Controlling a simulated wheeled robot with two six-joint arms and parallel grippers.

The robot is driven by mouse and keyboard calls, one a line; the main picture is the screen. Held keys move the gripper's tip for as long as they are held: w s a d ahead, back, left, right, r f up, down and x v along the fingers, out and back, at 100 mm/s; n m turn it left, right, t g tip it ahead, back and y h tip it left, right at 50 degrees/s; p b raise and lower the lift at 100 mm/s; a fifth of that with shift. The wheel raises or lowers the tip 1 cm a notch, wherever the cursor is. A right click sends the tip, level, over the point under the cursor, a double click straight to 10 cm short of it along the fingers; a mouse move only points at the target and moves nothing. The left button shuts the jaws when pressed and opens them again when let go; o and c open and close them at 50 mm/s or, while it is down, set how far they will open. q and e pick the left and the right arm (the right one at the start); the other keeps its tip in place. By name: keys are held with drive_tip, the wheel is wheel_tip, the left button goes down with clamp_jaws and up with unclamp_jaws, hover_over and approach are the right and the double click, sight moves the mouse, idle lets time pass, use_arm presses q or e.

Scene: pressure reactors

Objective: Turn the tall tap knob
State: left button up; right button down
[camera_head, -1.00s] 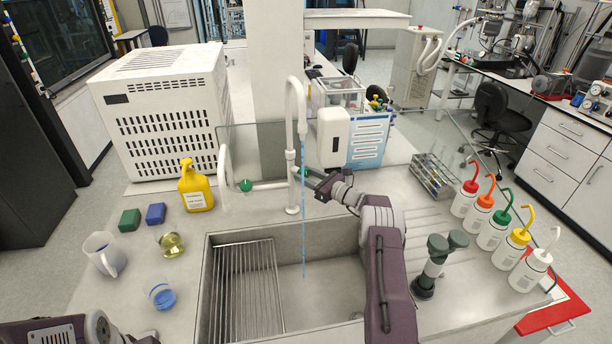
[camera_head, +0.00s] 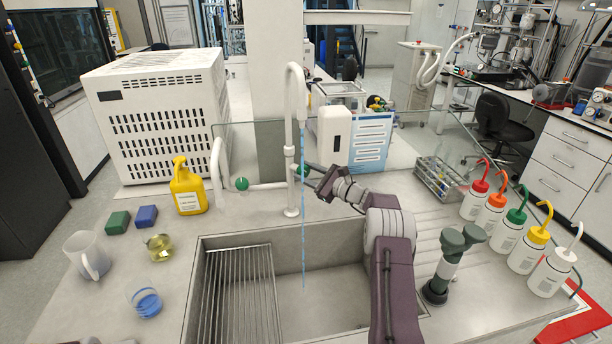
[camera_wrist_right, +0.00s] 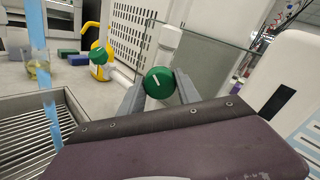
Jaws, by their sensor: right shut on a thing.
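The tall white gooseneck tap (camera_head: 290,110) stands behind the sink, and a blue stream of water (camera_head: 303,230) runs from its spout into the basin. Its round green knob (camera_head: 301,170) is on the right side of the tap; part of it is hidden by my gripper in the head view. My right gripper (camera_head: 311,172) reaches it from the right and is shut on it. In the right wrist view the knob (camera_wrist_right: 158,82) sits between the two fingers, its white mark tilted. My left gripper is out of view.
A second green knob (camera_head: 242,184) is on the shorter tap to the left. A yellow bottle (camera_head: 187,190), a beaker (camera_head: 86,255) and small glassware stand left of the sink (camera_head: 340,245). A dark green fixture (camera_head: 445,265) and several wash bottles stand to the right.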

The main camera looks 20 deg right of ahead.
drive_tip(key=c, duration=0.9)
unclamp_jaws()
drive_tip(key=shift+r, duration=0.1)
drive_tip(key=shift+o, duration=0.2)
drive_tip(key=shift+s, duration=0.1)
drive_tip(key=b+v, duration=0.1)
drive_tip(key=v, duration=0.8)
drive_tip(key=shift+b, duration=0.35)
